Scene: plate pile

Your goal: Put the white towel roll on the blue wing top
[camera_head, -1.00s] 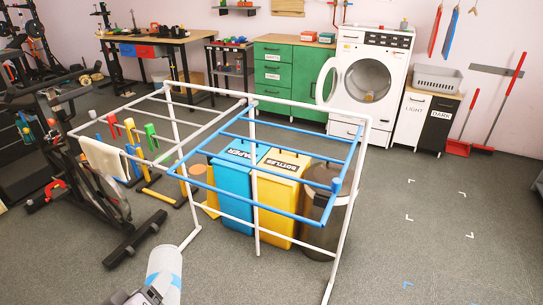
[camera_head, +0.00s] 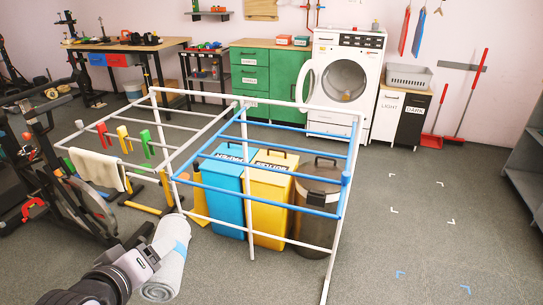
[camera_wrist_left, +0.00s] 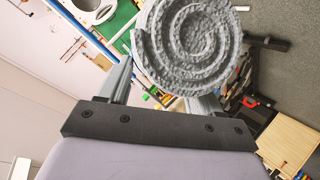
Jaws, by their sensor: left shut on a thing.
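A white towel roll with a blue band (camera_head: 166,262) is held in my left gripper (camera_head: 155,256) at the lower left of the head view, in front of the drying rack. In the left wrist view the spiral end of the roll (camera_wrist_left: 187,45) shows between the two fingers (camera_wrist_left: 160,85). The blue wing top (camera_head: 262,205) is the blue barred frame on the right side of the white drying rack (camera_head: 250,185). No cloth lies on its bars. The roll is apart from it, nearer to me and to the left. My right gripper is not in view.
The rack's left wing is white, with a cream towel (camera_head: 97,170) hung on it and colored clips (camera_head: 125,138). A blue bin (camera_head: 222,190), a yellow bin (camera_head: 268,215) and a brown bin (camera_head: 315,225) stand under the blue wing. An exercise bike (camera_head: 60,170) stands at left. Floor at right is clear.

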